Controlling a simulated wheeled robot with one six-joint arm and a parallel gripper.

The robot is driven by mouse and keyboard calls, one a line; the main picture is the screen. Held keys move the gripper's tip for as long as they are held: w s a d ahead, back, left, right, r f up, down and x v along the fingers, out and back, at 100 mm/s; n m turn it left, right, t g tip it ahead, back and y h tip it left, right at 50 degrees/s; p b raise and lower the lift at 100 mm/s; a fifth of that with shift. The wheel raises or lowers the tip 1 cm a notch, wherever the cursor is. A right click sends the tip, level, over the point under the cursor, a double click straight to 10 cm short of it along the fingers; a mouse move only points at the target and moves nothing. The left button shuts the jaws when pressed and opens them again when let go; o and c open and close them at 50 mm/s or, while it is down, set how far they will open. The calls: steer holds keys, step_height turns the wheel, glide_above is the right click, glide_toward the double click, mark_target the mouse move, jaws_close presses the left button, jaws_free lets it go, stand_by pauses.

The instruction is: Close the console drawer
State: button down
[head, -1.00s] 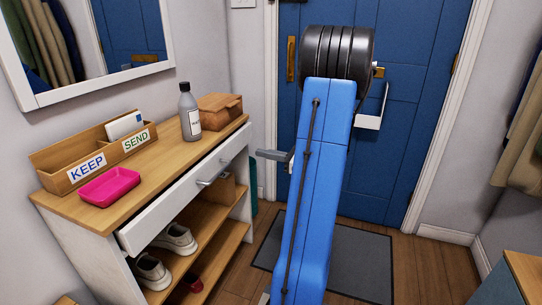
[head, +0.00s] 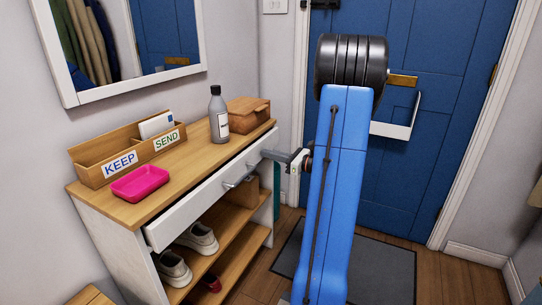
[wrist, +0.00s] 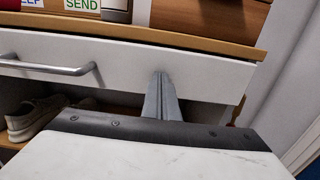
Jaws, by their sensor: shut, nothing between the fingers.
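The console (head: 98,197) has a wooden top and white sides. Its white drawer (head: 200,204) stands a little out from under the top, with a dark gap behind its front. The drawer's grey bar handle (head: 240,182) is near the middle; it also shows in the wrist view (wrist: 48,67). My gripper (head: 266,154) is shut and empty at the right part of the drawer front. In the wrist view its closed fingers (wrist: 161,78) point at the drawer front (wrist: 205,75), right of the handle. I cannot tell whether they touch it.
On top are a wooden letter box (head: 92,177), a pink tray (head: 140,183), a grey bottle (head: 218,115) and a brown box (head: 248,114). Shoes (head: 201,237) sit on the shelf below. A blue door (head: 440,60) and floor mat (head: 385,265) lie to the right.

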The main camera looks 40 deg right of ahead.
steer(key=x, duration=0.3)
steer(key=shift+w+a, duration=0.15)
steer(key=shift+w, duration=0.1)
steer(key=shift+w+r, duration=0.1)
steer(key=shift+w, duration=0.1)
